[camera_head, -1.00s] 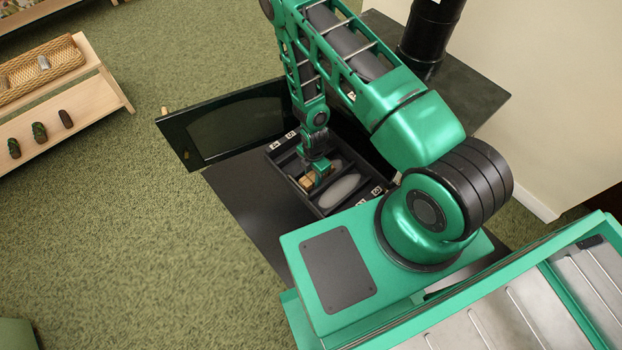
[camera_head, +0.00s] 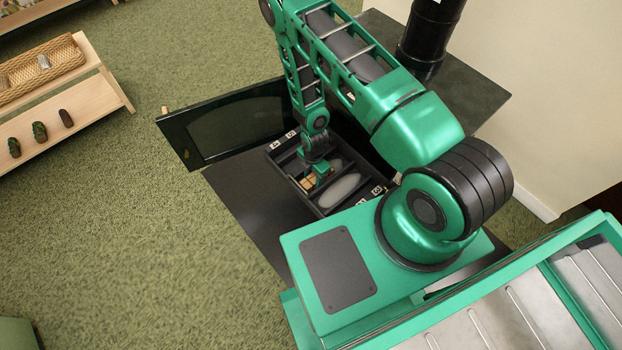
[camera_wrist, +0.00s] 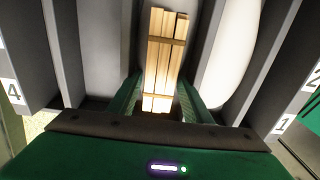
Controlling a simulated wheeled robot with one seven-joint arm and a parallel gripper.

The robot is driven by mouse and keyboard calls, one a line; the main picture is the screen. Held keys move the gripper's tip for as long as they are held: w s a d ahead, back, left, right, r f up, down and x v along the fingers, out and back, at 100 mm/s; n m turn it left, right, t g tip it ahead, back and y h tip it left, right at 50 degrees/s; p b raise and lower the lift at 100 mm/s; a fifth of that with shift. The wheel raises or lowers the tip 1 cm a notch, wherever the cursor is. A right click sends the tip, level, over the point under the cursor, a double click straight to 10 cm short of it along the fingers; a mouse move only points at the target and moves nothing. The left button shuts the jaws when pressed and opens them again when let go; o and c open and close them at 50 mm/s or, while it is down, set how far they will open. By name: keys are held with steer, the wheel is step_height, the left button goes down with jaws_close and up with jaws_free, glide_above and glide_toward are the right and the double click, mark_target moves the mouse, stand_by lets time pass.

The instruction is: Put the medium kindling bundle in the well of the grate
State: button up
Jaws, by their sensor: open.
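The kindling bundle (camera_wrist: 163,60), pale wooden sticks with a band across them, lies in a slot of the dark grate. In the head view the bundle (camera_head: 308,183) shows beside my gripper (camera_head: 321,169). The grate (camera_head: 284,161) is a dark frame with bars and white number labels. In the wrist view my gripper (camera_wrist: 160,100) is open, with one green finger on each side of the bundle's near end. I cannot tell whether the fingers touch it. The grate's bars (camera_wrist: 66,50) rise on both sides.
A pale oval shape (camera_head: 340,190) lies in the grate's wider slot, right of the bundle. The open stove door (camera_head: 225,130) stands to the left. A low wooden shelf (camera_head: 75,110) with a basket is farther left. The black stovepipe (camera_head: 430,35) rises behind.

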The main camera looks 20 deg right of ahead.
mark_target(313, 178)
step_height(313, 178, up, 12)
steer(key=shift+f, duration=0.15)
stand_by(0.3)
stand_by(0.5)
